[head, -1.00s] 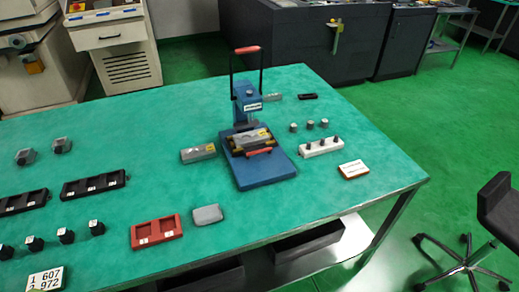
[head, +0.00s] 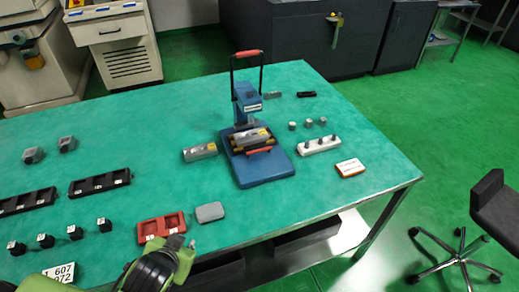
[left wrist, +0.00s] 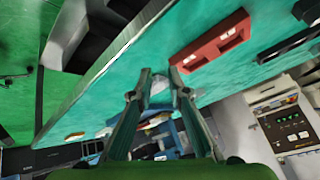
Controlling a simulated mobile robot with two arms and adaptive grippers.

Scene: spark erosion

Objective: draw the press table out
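The blue press (head: 248,110) stands on the green workbench with its red-gripped lever raised. Its press table (head: 256,148) sits over the blue base, with an orange-red handle (head: 260,151) along its front edge and a grey metal block (head: 251,137) on top. My left gripper (head: 184,243) is low in the head view, near the bench's front edge, well short of the press. In the left wrist view its two fingers (left wrist: 160,75) are apart with nothing held between them. Blue parts of the press (left wrist: 165,128) show partly behind the fingers there. My right gripper is not in view.
A red tray (head: 162,227) and a grey block (head: 210,212) lie near the left gripper. A metal block (head: 200,152) lies left of the press. A white peg strip (head: 318,146) and a label card (head: 350,167) lie right. The bench in front of the press is clear.

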